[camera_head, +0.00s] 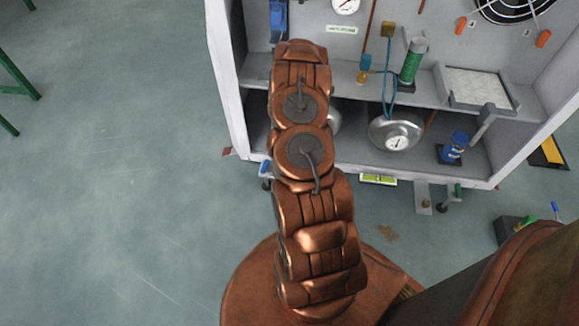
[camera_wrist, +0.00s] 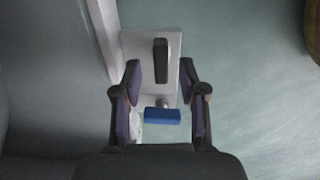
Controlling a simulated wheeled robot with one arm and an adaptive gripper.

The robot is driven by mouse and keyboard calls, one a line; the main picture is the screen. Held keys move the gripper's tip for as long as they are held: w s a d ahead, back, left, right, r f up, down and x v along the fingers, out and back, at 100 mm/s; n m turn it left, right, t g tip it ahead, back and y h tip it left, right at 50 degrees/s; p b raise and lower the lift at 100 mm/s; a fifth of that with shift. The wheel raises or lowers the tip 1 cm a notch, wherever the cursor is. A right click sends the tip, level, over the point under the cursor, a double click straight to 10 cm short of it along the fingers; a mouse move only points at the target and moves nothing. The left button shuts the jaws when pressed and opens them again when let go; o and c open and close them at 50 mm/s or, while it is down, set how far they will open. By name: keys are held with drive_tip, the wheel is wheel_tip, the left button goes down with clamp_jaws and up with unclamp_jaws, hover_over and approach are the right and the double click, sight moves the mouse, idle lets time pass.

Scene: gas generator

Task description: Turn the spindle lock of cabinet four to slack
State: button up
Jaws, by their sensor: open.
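In the wrist view a light grey plate (camera_wrist: 143,45) carries an upright dark lever (camera_wrist: 161,60), with a blue handle (camera_wrist: 162,116) below it. No marking shows which of these is the spindle lock. My gripper (camera_wrist: 160,75) is open and empty, its two fingers on either side of the lower plate and the lever's lower end. I cannot tell whether the fingers touch anything. In the head view my gripper is hidden by my arm in front of the white cabinet (camera_head: 228,80). A small blue-handled fitting (camera_head: 265,168) shows at its lower left corner.
The cabinet's open front holds a green cylinder (camera_head: 413,62), a silver vessel with a gauge (camera_head: 396,131) and a blue valve (camera_head: 455,147). Brackets (camera_head: 424,196) jut from its lower edge. Green-grey floor (camera_head: 110,150) is clear at left; a green frame (camera_head: 14,75) stands at far left.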

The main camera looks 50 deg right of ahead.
wheel_tip(320, 180, up, 10)
drive_tip(key=shift+r, duration=0.2)
idle(0.4)
idle(0.5)
drive_tip(key=s+a+r+m+p, duration=0.1)
drive_tip(key=a+r+p, duration=0.5)
drive_tip(key=r, duration=0.7)
drive_tip(key=a+r+m+p, duration=0.1)
drive_tip(key=a+r+p, duration=0.5)
drive_tip(key=r, duration=0.8)
drive_tip(key=s+a+r+m+p, duration=0.1)
drive_tip(key=a+r+p, duration=0.5)
drive_tip(key=r, duration=0.7)
drive_tip(key=s+a+r+m+p, duration=0.1)
drive_tip(key=s+a+r+p, duration=0.4)
drive_tip(key=r, duration=0.5)
drive_tip(key=s+a+r+m+g+p, duration=0.1)
drive_tip(key=s+a+r+p, duration=0.4)
drive_tip(key=s+r, duration=0.4)
drive_tip(key=s+a+r+m+p, duration=0.2)
drive_tip(key=s+a+r+p, duration=0.2)
drive_tip(key=r, duration=0.7)
drive_tip(key=s+p, duration=0.2)
drive_tip(key=s, duration=0.2)
drive_tip(key=shift+a+g, duration=0.4)
